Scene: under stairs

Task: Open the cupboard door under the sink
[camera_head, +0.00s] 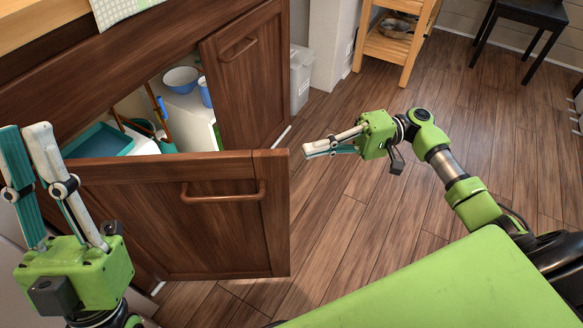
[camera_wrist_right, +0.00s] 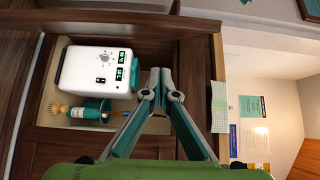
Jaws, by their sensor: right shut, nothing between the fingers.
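The brown wooden cupboard has two doors, both swung open. The near door (camera_head: 165,232) stands out towards me, with a bar handle (camera_head: 222,194) on its face. The far door (camera_head: 262,75) is also turned outward and has a handle (camera_head: 238,50). My right gripper (camera_head: 307,150) is shut and empty over the floor, just right of the near door's outer edge and apart from it. It also shows in the right wrist view (camera_wrist_right: 160,75). My left gripper (camera_head: 23,130) points up at the left, beside the near door's hinge side; whether its fingertips meet is unclear.
Inside the cupboard are a teal tray (camera_head: 100,142), a bowl (camera_head: 181,79) and other items. A bin (camera_head: 300,80), a wooden shelf (camera_head: 384,46) and a dark chair (camera_head: 535,14) stand beyond. The floor (camera_head: 340,215) right of the near door is clear.

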